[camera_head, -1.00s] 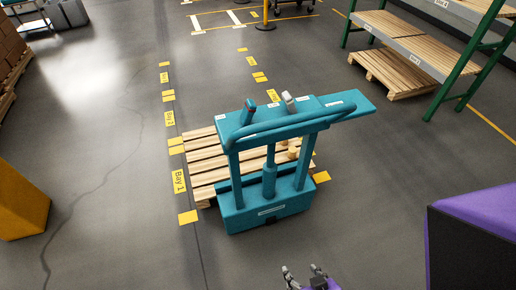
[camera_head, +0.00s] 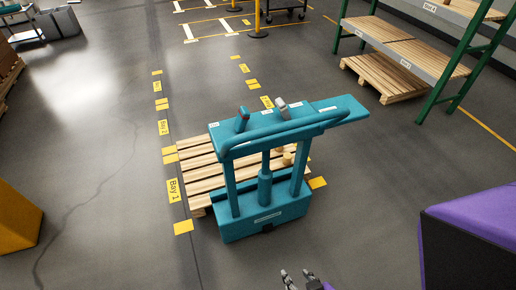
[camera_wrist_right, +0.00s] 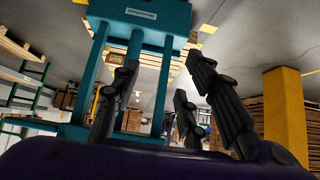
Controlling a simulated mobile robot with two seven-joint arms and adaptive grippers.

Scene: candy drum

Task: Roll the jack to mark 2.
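The teal jack (camera_head: 265,222) stands upright on the floor in the middle of the head view. It has a curved push bar (camera_head: 285,133), two levers on top and a side shelf (camera_head: 340,110). A wooden pallet (camera_head: 205,175) lies directly behind it, partly hidden by it. The Bay 1 floor label (camera_head: 173,190) is beside the pallet at left. A farther label (camera_head: 163,127), seemingly Bay 2, lies beyond it. My right gripper (camera_head: 302,279) is open and empty in front of the jack, apart from it. The right wrist view shows its spread fingers (camera_wrist_right: 155,105) below the jack (camera_wrist_right: 140,20). My left gripper is out of view.
A green-framed rack (camera_head: 415,60) with pallets stands at back right. A yellow block (camera_head: 18,215) is at the left edge. A yellow post (camera_head: 257,30) stands at the back.

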